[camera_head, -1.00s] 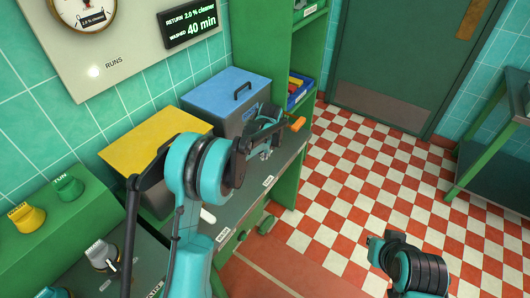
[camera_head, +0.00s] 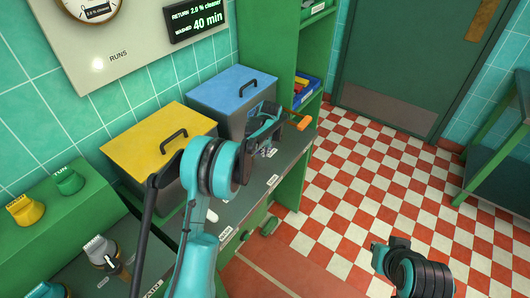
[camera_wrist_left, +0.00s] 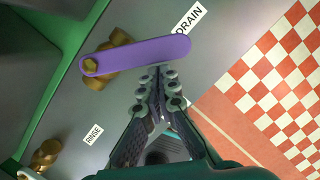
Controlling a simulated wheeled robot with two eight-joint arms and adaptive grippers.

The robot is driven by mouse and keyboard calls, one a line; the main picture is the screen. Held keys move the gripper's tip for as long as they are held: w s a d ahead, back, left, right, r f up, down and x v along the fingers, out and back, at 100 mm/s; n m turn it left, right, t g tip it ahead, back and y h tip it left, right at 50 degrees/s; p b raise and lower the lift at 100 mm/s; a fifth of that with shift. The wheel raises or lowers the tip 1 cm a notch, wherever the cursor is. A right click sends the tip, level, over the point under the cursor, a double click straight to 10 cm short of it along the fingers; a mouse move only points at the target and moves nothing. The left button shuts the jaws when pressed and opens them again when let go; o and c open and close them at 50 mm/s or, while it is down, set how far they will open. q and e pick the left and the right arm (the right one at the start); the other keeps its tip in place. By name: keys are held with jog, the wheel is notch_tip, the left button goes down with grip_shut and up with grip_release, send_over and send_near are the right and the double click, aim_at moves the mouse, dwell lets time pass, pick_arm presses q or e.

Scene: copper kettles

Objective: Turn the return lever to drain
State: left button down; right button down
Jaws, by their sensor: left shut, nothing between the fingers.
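The return lever (camera_wrist_left: 140,55) is a flat purple bar on a brass pivot in the left wrist view. Its free end points right, close to the white DRAIN label (camera_wrist_left: 189,17). The RINSE label (camera_wrist_left: 93,134) is at lower left. My left gripper (camera_wrist_left: 158,76) is shut and empty, its fingertips just below the lever's outer half; I cannot tell whether they touch it. In the head view the left gripper (camera_head: 266,150) is over the bench in front of the blue-lidded box, and the lever cannot be made out there.
A yellow-lidded box (camera_head: 158,145) and a blue-lidded box (camera_head: 232,90) stand along the wall. An orange handle (camera_head: 303,121) sticks out near the bench's far end. Knobs line the green panel (camera_head: 40,235) at left.

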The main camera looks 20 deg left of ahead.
pick_arm(q)
jog(key=shift+w+a+n, duration=0.1)
jog(key=shift+w+n, duration=0.3)
jog(key=shift+n, duration=0.1)
jog(key=shift+w+a+n+p, duration=0.1)
jog(key=shift+w+n+p, duration=0.35)
jog(key=shift+n+p, duration=0.15)
jog(key=shift+w+a+n+g+y+p, duration=0.2)
jog(key=shift+w+n, duration=0.2)
jog(key=shift+n, duration=0.15)
jog(key=shift+w+a+n+g+y+p, duration=0.2)
jog(key=shift+w+n, duration=0.15)
jog(key=shift+n, duration=0.2)
jog(key=shift+w+a+n+p, duration=0.35)
jog(key=shift+w+a+n, duration=0.15)
jog(key=shift+n, duration=0.5)
jog(key=shift+w+a, duration=0.2)
jog(key=shift+w, duration=0.15)
